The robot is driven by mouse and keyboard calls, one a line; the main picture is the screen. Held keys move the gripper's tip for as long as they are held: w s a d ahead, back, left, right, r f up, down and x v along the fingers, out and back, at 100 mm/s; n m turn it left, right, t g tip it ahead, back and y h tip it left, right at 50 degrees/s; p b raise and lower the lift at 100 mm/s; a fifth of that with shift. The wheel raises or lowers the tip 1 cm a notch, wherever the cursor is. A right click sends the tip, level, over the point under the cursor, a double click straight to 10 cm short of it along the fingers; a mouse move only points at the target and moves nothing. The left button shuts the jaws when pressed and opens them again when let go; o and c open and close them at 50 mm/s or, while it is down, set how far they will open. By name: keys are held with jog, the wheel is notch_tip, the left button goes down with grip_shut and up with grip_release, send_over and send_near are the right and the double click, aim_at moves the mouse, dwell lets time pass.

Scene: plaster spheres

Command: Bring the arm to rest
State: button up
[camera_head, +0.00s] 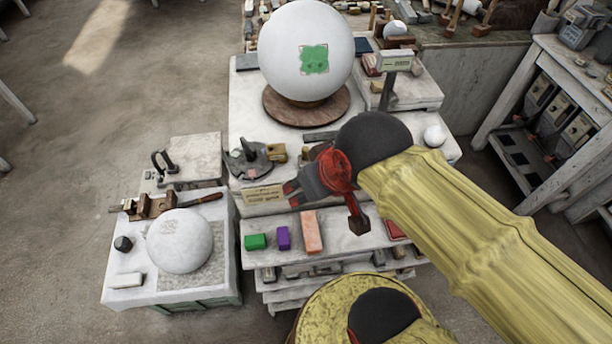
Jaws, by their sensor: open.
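My gripper (291,195) is at the end of my yellow arm, which reaches in from the lower right. The gripper points left, in front of the white workbench (245,92). It is open, and nothing shows between its red-tipped fingers. It overlaps the right end of a small lettered sign (264,195) in the picture; I cannot tell whether they touch. The arm covers part of the bench's right side.
A large white sphere (290,30) with a green patch stands on a round wooden base (275,108). A smaller sphere (180,240) sits on the left stand (120,295). Green (256,242), purple (283,238) and orange (311,232) blocks lie on the front shelf. Floor at left is open.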

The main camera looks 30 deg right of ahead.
notch_tip(320, 180, down, 12)
jog(key=b, duration=1.2)
jog(key=shift+f, duration=0.25)
